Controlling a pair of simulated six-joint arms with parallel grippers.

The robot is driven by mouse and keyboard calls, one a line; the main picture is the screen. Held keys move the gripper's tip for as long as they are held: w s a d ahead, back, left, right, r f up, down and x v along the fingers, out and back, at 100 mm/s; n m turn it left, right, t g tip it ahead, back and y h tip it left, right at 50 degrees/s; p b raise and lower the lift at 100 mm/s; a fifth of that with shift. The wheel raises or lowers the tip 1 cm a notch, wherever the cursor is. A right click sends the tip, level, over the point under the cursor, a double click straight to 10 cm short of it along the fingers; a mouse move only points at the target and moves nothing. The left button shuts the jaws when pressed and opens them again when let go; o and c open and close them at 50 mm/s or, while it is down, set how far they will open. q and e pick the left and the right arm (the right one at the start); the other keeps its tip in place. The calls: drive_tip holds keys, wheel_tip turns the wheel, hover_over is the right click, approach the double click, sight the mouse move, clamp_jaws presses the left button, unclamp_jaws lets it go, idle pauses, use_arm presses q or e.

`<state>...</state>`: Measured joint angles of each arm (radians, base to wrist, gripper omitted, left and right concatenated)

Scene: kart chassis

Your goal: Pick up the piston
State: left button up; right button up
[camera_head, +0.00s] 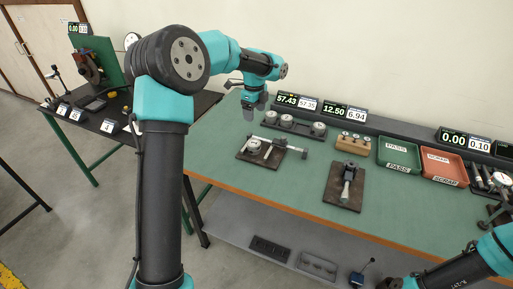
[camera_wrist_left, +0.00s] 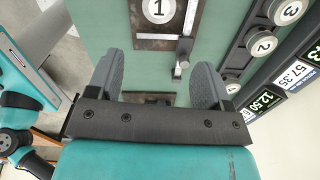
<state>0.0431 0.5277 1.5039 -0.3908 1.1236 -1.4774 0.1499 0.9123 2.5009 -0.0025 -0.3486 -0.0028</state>
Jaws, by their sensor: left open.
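My left gripper (camera_head: 250,112) hangs open above the far left part of the green bench, with nothing seen between its fingers. In the left wrist view its two grey fingers (camera_wrist_left: 161,82) stand wide apart. A round piece marked 1 (camera_wrist_left: 158,10) lies on a dark plate beyond the fingers; in the head view this round piece (camera_head: 254,145) lies beside a metal caliper-like tool (camera_head: 280,143). Round pieces marked 2 (camera_wrist_left: 262,46) and 3 (camera_wrist_left: 290,12) sit in a dark rack. I cannot tell for certain which round piece is the piston. My right gripper is not clearly seen.
A dark plate with an upright tool (camera_head: 346,185) stands mid-bench. A wooden block (camera_head: 353,144), a green PASS tray (camera_head: 399,153) and a red SCRAP tray (camera_head: 443,163) stand along the back. Number displays (camera_head: 297,101) line the back edge. The bench's front is mostly clear.

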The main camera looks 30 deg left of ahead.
sight(255, 143)
use_arm(q)
wheel_tip(255, 143, down, 12)
drive_tip(key=shift+f, duration=0.15)
idle(0.4)
drive_tip(key=shift+s+d+f, duration=0.1)
drive_tip(key=shift+f, duration=2.5)
drive_tip(key=c, duration=0.8)
drive_tip(key=shift+r, duration=0.15)
